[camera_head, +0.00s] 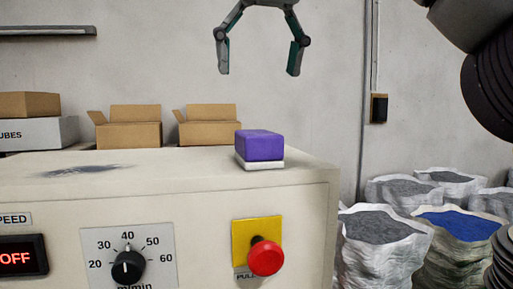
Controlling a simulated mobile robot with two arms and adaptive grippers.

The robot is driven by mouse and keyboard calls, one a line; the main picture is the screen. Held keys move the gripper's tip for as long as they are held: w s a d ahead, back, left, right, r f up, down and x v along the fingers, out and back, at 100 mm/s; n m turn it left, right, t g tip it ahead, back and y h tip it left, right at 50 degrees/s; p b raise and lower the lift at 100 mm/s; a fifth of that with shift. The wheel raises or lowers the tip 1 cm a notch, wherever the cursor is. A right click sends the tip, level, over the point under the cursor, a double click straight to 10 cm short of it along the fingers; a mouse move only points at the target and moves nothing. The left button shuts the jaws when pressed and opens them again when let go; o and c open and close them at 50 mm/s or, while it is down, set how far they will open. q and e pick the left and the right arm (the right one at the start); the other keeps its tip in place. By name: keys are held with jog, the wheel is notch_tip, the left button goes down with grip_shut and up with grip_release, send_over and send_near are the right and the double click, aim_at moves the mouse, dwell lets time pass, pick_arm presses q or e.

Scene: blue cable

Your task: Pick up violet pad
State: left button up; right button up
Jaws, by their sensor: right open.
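The violet pad (259,145) is a purple block with a white layer beneath it. It lies on top of the beige machine cabinet (190,182), near its right edge. My right gripper (257,72) hangs at the top of the picture with its two fingers apart and pointing down, empty. In the picture it shows above the pad, clear of it. My left gripper is not in the picture.
The machine's front has a red button (265,258), a dial (127,266) and an OFF display (22,255). Open cardboard boxes (128,135) stand behind. Sacks (383,245) of grey and blue material stand at right. A dark smudge (80,171) marks the otherwise clear top.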

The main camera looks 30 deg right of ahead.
aim_at(257, 132)
jog(key=x, duration=0.4)
jog(key=shift+w+f, duration=0.15)
jog(key=shift+f, duration=0.3)
jog(key=shift+w+d+f, duration=0.1)
jog(key=shift+d+f, duration=0.05)
jog(key=shift+f, duration=0.25)
jog(key=x, duration=0.4)
jog(key=shift+d+f, duration=0.1)
jog(key=shift+f, duration=0.1)
jog(key=shift+d+f, duration=0.15)
jog(key=shift+f, duration=0.15)
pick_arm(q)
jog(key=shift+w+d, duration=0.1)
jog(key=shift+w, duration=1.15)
pick_arm(e)
jog(key=shift+a+r, duration=0.1)
jog(key=shift+a, duration=0.1)
jog(key=shift+d+f, duration=0.1)
jog(key=shift+f, duration=0.2)
